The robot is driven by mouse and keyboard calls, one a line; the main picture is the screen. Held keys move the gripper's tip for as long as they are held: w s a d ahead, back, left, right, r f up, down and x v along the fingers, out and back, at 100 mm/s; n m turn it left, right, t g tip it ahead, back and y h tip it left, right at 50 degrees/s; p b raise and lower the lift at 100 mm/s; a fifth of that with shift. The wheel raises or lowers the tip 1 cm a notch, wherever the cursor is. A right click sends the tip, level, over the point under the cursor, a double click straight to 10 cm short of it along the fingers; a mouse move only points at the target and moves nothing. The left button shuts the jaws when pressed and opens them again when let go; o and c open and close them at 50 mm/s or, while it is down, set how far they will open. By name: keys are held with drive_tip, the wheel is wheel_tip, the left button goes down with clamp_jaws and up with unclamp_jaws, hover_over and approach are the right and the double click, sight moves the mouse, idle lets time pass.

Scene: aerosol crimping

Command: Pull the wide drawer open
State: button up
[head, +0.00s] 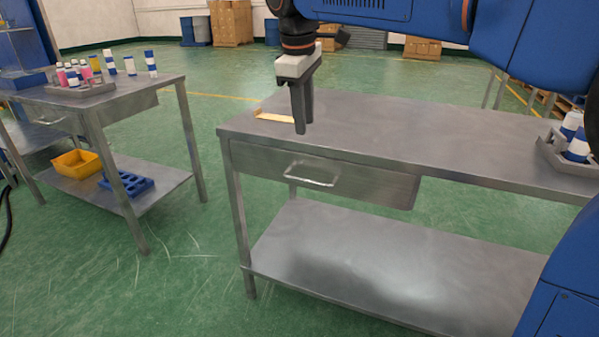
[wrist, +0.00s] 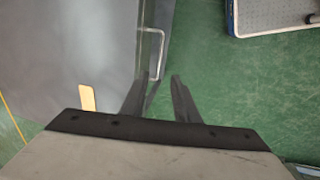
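The wide drawer (head: 250,160) is a grey metal front under the near workbench top, and it looks closed. Its bar handle (head: 312,175) is a pale metal loop on the drawer front; it also shows in the wrist view (wrist: 161,50), beyond my fingertips. My gripper (head: 300,130) points down over the bench near its front edge, above and slightly left of the handle in the head view. In the wrist view my gripper (wrist: 158,78) has two dark fingers apart with nothing between them. The handle appears apart from the fingers.
The workbench top (head: 400,125) is mostly bare, with a small tan piece (head: 275,116) near the gripper. A grey tray (head: 562,158) with blue-and-white cans stands at its right. A second bench (head: 120,105) stands left. Green floor (head: 190,275) is clear before the drawer.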

sight(308, 182)
drive_tip(key=w+f, duration=0.1)
drive_tip(key=f, duration=0.4)
drive_tip(key=w+f, duration=0.1)
drive_tip(key=f, duration=0.5)
drive_tip(key=w+d+f, duration=0.1)
drive_tip(key=f, duration=0.5)
drive_tip(key=shift+d, duration=0.1)
drive_tip(key=shift+r, duration=0.1)
clamp_jaws()
